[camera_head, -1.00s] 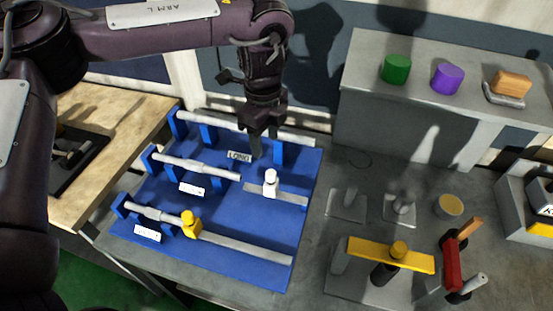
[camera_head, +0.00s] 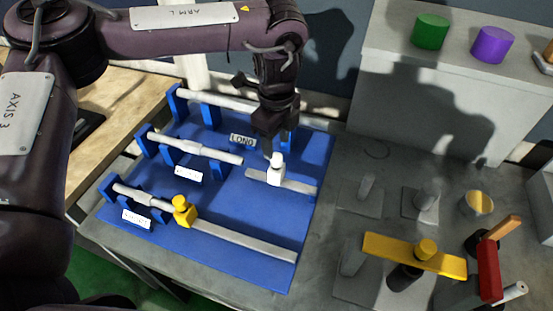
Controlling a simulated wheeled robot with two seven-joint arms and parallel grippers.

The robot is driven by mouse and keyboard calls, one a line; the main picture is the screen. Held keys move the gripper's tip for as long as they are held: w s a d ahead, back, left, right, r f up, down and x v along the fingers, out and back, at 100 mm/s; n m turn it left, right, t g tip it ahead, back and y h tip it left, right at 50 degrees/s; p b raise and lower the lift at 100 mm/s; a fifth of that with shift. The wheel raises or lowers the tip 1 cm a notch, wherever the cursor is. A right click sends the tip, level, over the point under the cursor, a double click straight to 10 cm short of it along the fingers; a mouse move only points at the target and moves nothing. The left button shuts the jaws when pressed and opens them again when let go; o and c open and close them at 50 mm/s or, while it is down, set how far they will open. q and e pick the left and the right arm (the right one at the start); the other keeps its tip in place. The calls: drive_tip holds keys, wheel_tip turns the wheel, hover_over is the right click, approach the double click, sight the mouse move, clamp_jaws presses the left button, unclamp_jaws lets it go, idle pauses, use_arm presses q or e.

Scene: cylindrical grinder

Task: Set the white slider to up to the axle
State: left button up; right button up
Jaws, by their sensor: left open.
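The white slider (camera_head: 276,174) is a small upright block with a round knob. It stands on the short grey middle rail (camera_head: 300,185) of the blue board, with bare rail on both sides. The middle axle (camera_head: 212,152), a light grey stepped shaft on blue supports, ends to the left of the slider, with a gap between them. My left gripper (camera_head: 271,150) points down from above, open, with its fingertips at the slider's knob. Part of the far finger is hidden, and I cannot tell whether it touches. My right gripper is not in view.
A yellow slider (camera_head: 184,209) stands on the long front rail (camera_head: 240,238). A back axle (camera_head: 228,100) lies behind my gripper. Right of the board are a yellow bar fixture (camera_head: 412,255) and a red-handled part (camera_head: 489,270). Green (camera_head: 430,32) and purple (camera_head: 493,44) cylinders stand on the shelf.

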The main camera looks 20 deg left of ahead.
sight(276, 156)
use_arm(q)
wheel_tip(276, 156, down, 6)
drive_tip(key=shift+r+p, duration=0.1)
drive_tip(key=shift+p, duration=0.4)
clamp_jaws()
